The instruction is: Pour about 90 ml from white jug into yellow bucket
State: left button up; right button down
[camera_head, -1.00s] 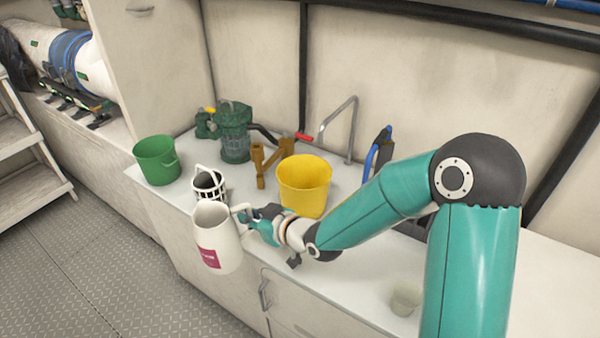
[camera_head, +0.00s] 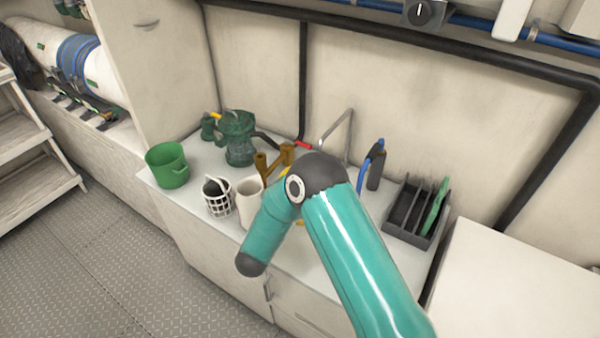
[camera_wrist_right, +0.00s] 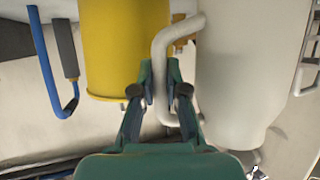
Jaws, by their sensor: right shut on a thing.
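The white jug (camera_head: 250,195) is in the head view beside the white basket, partly hidden by my right arm. In the right wrist view the jug (camera_wrist_right: 250,75) fills the right side, and its handle (camera_wrist_right: 160,60) runs between the fingers. My right gripper (camera_wrist_right: 160,92) is shut on that handle. The yellow bucket (camera_wrist_right: 112,50) is close beside the jug in the right wrist view. In the head view my arm covers nearly all of the bucket, and my right gripper is hidden. The jug's contents cannot be seen. My left gripper is not in view.
A green bucket (camera_head: 167,165) and a white basket (camera_head: 217,197) stand left of the jug. A green pump (camera_head: 238,137) and a brown fitting (camera_head: 268,167) are behind. A grey rack (camera_head: 415,212) stands right. A thin faucet (camera_head: 338,124) rises at the back.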

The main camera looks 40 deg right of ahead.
jog(key=shift+s+d+f+m+g+h+p, duration=0.15)
jog(key=shift+s+m+g+h+p, duration=0.1)
jog(key=shift+s+m+g+h, duration=0.35)
jog(key=shift+s+d+f+m+g+h+p, duration=0.15)
jog(key=shift+s+m+g+p, duration=0.2)
jog(key=shift+s, duration=0.45)
jog(key=shift+r, duration=0.15)
